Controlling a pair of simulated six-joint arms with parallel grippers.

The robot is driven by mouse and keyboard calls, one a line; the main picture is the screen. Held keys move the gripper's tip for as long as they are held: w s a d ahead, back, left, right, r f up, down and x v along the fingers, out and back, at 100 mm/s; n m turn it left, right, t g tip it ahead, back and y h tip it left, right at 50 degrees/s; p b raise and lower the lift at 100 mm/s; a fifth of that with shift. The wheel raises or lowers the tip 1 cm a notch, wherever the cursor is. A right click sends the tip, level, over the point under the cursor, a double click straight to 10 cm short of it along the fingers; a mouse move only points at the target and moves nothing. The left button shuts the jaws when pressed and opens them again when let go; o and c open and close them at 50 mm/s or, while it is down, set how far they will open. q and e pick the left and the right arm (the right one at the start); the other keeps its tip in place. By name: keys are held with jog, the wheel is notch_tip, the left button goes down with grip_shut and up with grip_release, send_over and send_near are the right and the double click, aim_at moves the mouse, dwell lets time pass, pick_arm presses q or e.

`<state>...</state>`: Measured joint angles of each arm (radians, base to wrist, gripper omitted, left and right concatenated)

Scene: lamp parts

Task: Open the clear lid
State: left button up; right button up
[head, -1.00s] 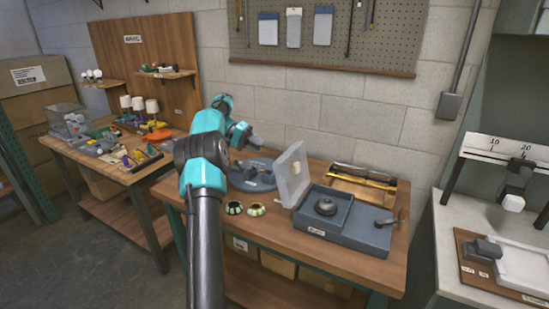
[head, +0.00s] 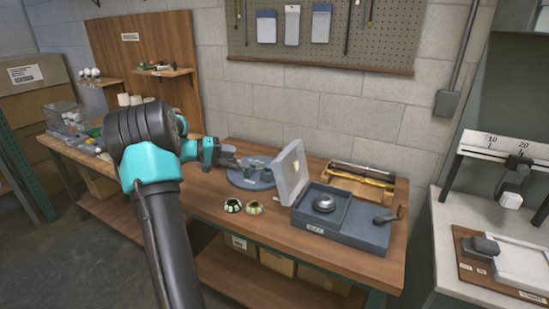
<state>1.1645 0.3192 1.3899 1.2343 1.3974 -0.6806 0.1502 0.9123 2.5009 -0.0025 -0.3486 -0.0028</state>
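The clear lid (head: 283,183) stands raised and tilted at the left side of the grey tray (head: 355,241) on the middle bench. It looks open, and the compartment beside it is uncovered. A round metal part (head: 324,203) sits in that compartment. My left gripper (head: 236,160) is to the left of the lid and apart from it, over the round grey base (head: 250,178). Its fingers are small and blend with the parts behind, so I cannot tell whether they are open. My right gripper is not in view.
Two small round patterned parts (head: 243,207) lie left of the tray. A tray with tools (head: 360,182) is behind it. A dark fitting (head: 386,219) is at the grey tray's right end. The bench front is clear.

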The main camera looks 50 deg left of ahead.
pick_arm(q)
jog(key=shift+w, duration=0.1)
send_near(287, 171)
jog(key=w+a+r, duration=0.2)
jog(key=w, duration=0.5)
jog(key=shift+w, duration=0.3)
jog(key=shift+c, duration=0.3)
grip_shut()
